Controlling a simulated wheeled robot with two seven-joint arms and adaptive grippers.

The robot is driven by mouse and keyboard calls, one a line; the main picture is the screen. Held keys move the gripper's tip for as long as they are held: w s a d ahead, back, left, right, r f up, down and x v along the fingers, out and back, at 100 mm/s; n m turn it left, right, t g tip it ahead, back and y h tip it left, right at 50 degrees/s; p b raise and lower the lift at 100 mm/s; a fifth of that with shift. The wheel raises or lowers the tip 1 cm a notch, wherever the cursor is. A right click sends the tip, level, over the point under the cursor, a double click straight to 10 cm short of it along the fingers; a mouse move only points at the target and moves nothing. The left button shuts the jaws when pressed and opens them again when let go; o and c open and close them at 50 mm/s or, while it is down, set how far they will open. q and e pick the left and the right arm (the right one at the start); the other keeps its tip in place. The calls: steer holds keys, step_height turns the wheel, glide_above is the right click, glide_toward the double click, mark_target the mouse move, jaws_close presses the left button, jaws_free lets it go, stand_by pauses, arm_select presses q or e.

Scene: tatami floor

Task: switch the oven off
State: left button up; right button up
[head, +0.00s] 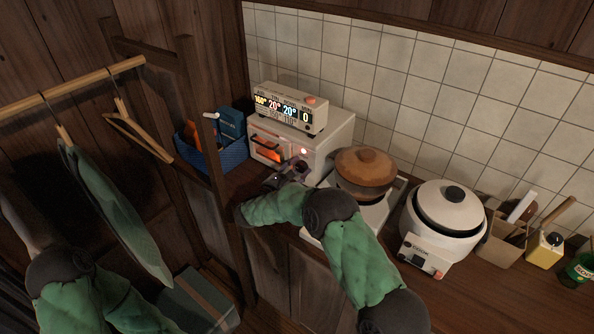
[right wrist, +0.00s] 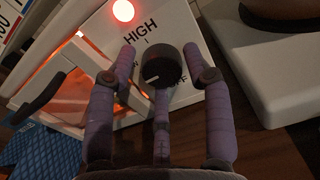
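The white oven (head: 325,143) stands on the counter against the tiled wall. Its window (head: 270,153) glows orange and its red lamp (head: 303,151) is lit; the lamp also shows in the right wrist view (right wrist: 123,10). The black knob (right wrist: 161,65) sits below the word HIGH, with partly hidden lettering ending in FF at its lower right. The knob's white mark points to the lower left. My right gripper (right wrist: 162,58) is open, its purple fingers on either side of the knob with small gaps visible. My left gripper is outside the views.
A display box (head: 288,107) sits on the oven. A blue basket (head: 212,152) stands left of it. A brown pot (head: 365,172) on a white stove and a white rice cooker (head: 443,220) stand to the right. A wooden post (head: 205,150) rises near my right forearm.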

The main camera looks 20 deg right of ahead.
steer(key=c, duration=0.6)
steer(key=shift+o, duration=0.2)
steer(key=shift+r, duration=0.1)
